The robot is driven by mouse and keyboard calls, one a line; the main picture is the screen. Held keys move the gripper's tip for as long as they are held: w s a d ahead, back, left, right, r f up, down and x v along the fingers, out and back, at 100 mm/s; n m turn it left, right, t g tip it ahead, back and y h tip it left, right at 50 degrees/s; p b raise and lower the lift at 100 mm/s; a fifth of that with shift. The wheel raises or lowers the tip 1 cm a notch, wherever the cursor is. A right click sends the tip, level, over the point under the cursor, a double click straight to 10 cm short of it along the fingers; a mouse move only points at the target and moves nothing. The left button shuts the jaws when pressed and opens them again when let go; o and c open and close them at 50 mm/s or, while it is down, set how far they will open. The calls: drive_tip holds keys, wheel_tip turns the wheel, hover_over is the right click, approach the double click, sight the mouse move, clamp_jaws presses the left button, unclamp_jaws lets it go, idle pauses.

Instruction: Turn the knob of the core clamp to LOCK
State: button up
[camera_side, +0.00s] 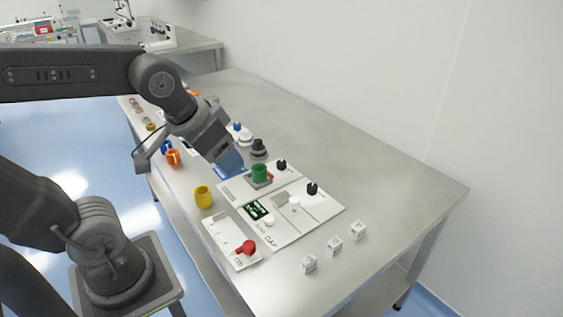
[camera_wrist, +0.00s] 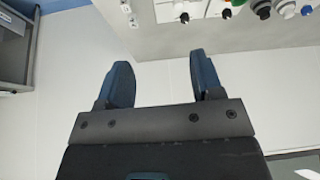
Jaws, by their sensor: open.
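A grey-white control panel (camera_side: 297,226) lies on the steel table. It carries two black knobs, one (camera_side: 281,165) at its upper part and one (camera_side: 312,188) on its right side. A green cylinder (camera_side: 260,172) stands on a grey base beside the upper knob. I cannot read which knob belongs to the core clamp, nor its LOCK mark. My gripper (camera_side: 229,163) hangs just left of and above the green cylinder in the side view; its blue fingers overlap the panel's far edge. In the wrist view my gripper (camera_wrist: 159,72) is open, with nothing between its fingers.
A red-handled lever (camera_side: 247,247) sits on a white plate at the front. A yellow cup (camera_side: 203,196) stands to its upper left. Three white cubes (camera_side: 333,246) lie on the right. Black and blue-white knobbed parts (camera_side: 241,133) stand behind. The table's right side is clear.

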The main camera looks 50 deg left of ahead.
drive_tip(key=w+a+n+y, duration=0.1)
drive_tip(key=w+a+n, duration=0.3)
drive_tip(key=w, duration=0.6)
drive_tip(key=n+g+y, duration=0.2)
drive_tip(key=n, duration=0.2)
hover_over(281, 162)
drive_tip(key=s+d, duration=0.4)
wheel_tip(281, 162, down, 15)
drive_tip(key=x, duration=1.4)
drive_tip(key=shift+s+f, duration=0.1)
drive_tip(key=shift+f, duration=0.1)
drive_tip(key=c, duration=0.9)
